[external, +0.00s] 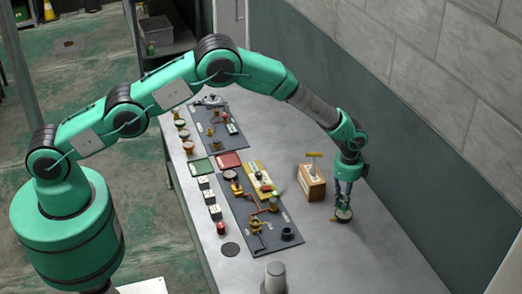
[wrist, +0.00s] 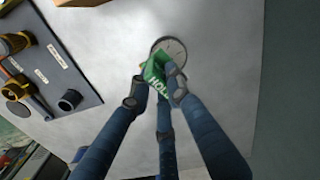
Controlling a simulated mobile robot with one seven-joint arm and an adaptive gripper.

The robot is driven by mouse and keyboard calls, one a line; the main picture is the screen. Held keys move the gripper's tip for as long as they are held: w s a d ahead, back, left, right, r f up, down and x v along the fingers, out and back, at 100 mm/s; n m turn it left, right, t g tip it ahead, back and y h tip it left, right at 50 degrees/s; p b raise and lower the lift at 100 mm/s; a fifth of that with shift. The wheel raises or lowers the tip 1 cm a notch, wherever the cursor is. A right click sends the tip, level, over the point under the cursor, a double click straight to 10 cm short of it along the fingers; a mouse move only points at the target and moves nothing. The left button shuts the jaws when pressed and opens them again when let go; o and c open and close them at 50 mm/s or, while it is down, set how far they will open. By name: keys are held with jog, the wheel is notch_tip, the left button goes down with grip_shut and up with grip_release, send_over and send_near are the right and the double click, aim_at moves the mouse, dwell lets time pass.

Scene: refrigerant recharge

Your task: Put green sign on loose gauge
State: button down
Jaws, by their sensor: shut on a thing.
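My gripper (external: 344,203) is low over the bare right side of the table. In the wrist view, my gripper (wrist: 157,80) is shut on a small green sign (wrist: 155,71) with white letters, of which "HOL" shows. The loose gauge (wrist: 172,47), round with a pale face and metal rim, lies on the table just beyond the sign; it also shows under the gripper in the external view (external: 344,215). The sign overlaps the gauge's near left edge in the wrist view. I cannot tell whether they touch. The fingers partly hide the sign.
A wooden block with a yellow T-handle (external: 312,181) stands left of my gripper. A dark panel with copper pipes and valves (external: 240,215) lies farther left, with a red tray (external: 229,159) behind it. A wall (external: 420,190) runs along the right. The table around the gauge is clear.

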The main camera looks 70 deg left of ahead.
jog(key=shift+f+p, duration=0.3)
jog(key=shift+f, duration=1.25)
jog(key=shift+f, duration=0.15)
jog(key=c, duration=1.6)
grip_release()
jog(key=shift+c, duration=0.2)
jog(key=shift+r+b, duration=0.7)
jog(key=shift+r, duration=5.4)
